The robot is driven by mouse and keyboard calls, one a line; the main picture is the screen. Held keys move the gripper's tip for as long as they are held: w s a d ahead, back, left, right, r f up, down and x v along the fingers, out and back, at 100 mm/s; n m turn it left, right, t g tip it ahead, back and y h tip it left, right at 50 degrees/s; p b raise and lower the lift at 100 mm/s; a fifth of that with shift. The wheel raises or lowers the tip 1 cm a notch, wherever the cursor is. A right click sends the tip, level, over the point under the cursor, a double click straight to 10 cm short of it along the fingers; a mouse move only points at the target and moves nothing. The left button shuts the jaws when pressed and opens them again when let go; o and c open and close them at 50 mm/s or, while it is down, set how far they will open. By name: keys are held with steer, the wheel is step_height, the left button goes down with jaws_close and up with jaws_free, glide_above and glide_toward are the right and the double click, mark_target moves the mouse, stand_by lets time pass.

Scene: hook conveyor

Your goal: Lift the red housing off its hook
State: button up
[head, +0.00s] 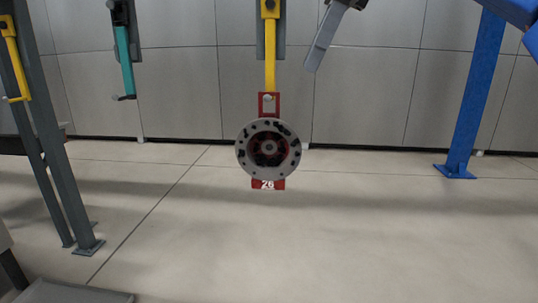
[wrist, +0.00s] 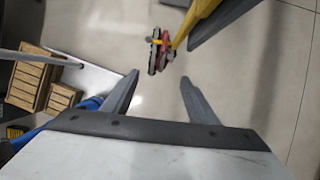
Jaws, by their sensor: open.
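The red housing (head: 268,148) hangs upright in the middle of the head view, its round grey, holed face toward me and a "26" label at its bottom. Its red top bracket sits on the lower end of a yellow hook (head: 270,62). In the wrist view, the housing (wrist: 163,48) and yellow hook (wrist: 203,18) appear beyond my fingertips. My gripper (wrist: 160,77) is open, with nothing between its fingers. In the head view, my gripper (head: 313,66) is up and right of the housing, apart from it; one finger shows clearly.
A teal hook (head: 125,62) and another yellow hook (head: 12,50) hang at left, both empty. Grey posts (head: 60,130) stand left and a blue post (head: 472,100) right. Wooden crates (wrist: 45,85) show in the wrist view. The floor below the housing is clear.

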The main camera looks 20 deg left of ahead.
glide_toward(269, 140)
steer(key=shift+s+d+f, duration=0.1)
steer(key=shift+s+f, duration=0.05)
steer(key=shift+f, duration=1.05)
steer(key=shift+s+d+f, duration=0.1)
steer(key=shift+s+f, duration=0.1)
steer(key=shift+f, duration=1)
steer(key=c, duration=1.1)
